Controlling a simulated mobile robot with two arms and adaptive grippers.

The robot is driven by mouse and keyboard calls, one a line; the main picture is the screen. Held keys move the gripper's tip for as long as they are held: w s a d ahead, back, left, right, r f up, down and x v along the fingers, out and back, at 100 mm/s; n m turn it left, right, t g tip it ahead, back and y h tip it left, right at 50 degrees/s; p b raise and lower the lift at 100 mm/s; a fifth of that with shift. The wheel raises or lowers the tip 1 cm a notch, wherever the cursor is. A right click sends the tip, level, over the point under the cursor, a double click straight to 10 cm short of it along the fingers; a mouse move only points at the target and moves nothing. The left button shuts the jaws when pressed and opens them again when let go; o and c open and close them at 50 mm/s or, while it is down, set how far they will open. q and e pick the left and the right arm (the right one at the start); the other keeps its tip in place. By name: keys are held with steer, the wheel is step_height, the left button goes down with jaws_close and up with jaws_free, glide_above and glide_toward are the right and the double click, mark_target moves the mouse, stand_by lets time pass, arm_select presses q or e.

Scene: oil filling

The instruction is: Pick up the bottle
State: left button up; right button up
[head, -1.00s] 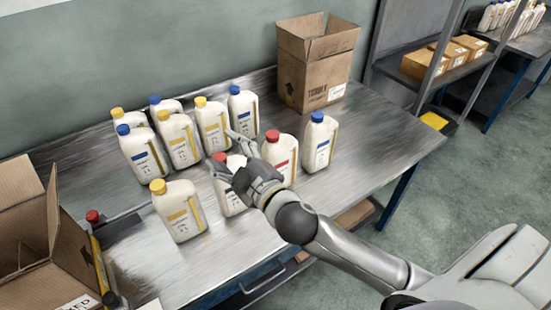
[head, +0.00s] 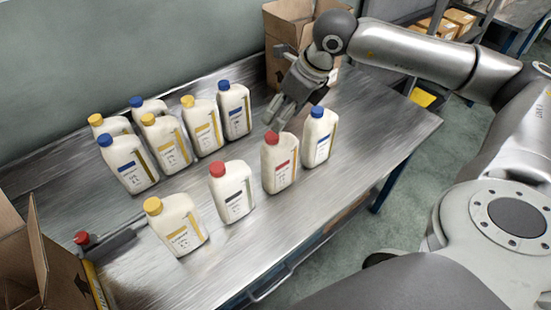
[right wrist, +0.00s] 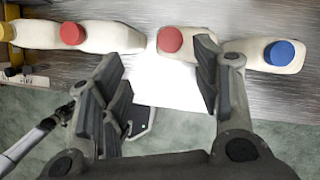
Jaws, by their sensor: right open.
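Two red-capped white bottles stand in the front row in the head view, one in the middle (head: 232,193) and one to its right (head: 279,164). My right gripper (head: 287,112) is open and empty, pointing down behind the right red-capped bottle and beside the blue-capped bottle (head: 319,138). In the right wrist view its spread fingers (right wrist: 160,90) straddle the view below a red cap (right wrist: 170,40); I cannot tell whether they touch that bottle. A light link with a dark end (right wrist: 68,112) at the left there looks like my left gripper, its jaws unclear.
Several yellow- and blue-capped bottles (head: 170,140) stand close together at the back left. A yellow-capped bottle (head: 175,222) stands in front. An open cardboard box (head: 289,22) is behind my right arm, another (head: 40,270) at lower left. The table's right end is clear.

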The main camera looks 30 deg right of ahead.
steer(key=p, duration=0.2)
glide_above(273, 135)
steer(key=s+d, duration=0.1)
steer(key=s, duration=0.1)
steer(key=shift+h, duration=0.4)
step_height(273, 135, down, 5)
steer(key=shift+r, duration=0.1)
steer(key=shift+f, duration=0.2)
steer(key=p+x, duration=0.2)
steer(key=x, duration=0.2)
steer(key=shift+s+a+p, duration=0.1)
steer(key=shift+a+p, duration=0.1)
steer(key=shift+p, duration=0.2)
steer(key=shift+f, duration=0.45)
steer(key=shift+r, duration=0.1)
jaws_close()
steer(key=shift+w+r, duration=0.1)
steer(key=shift+w, duration=0.15)
